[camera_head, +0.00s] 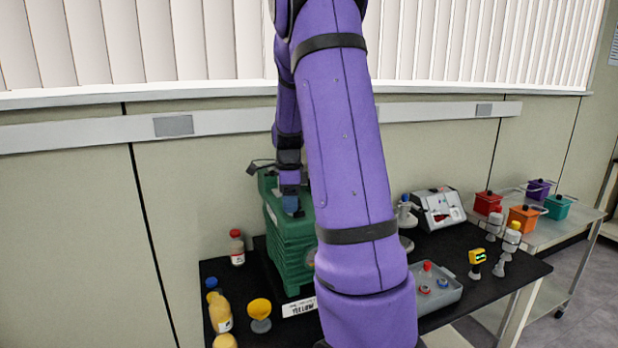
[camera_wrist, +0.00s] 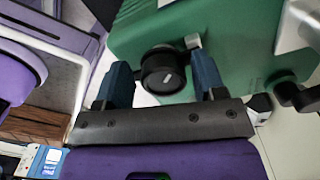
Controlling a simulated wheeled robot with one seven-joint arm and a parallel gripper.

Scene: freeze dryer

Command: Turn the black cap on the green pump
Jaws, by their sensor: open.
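The green pump (camera_head: 288,243) stands on the black bench in the head view, partly hidden behind my purple arm. In the wrist view the pump's green body (camera_wrist: 235,28) fills the top right. The round black cap (camera_wrist: 162,77) with a small white mark sits between the two blue fingers of my gripper (camera_wrist: 160,64). The gripper is open, with a finger on each side of the cap and visible gaps to it. In the head view my gripper (camera_head: 291,206) is at the top of the pump, and the cap cannot be made out there.
Left of the pump are a red-capped bottle (camera_head: 237,247) and several yellow items near the front edge. On the right are a grey tray (camera_head: 447,296), a white instrument (camera_head: 438,208) and small stands. A cart (camera_head: 545,236) with colored boxes stands further right.

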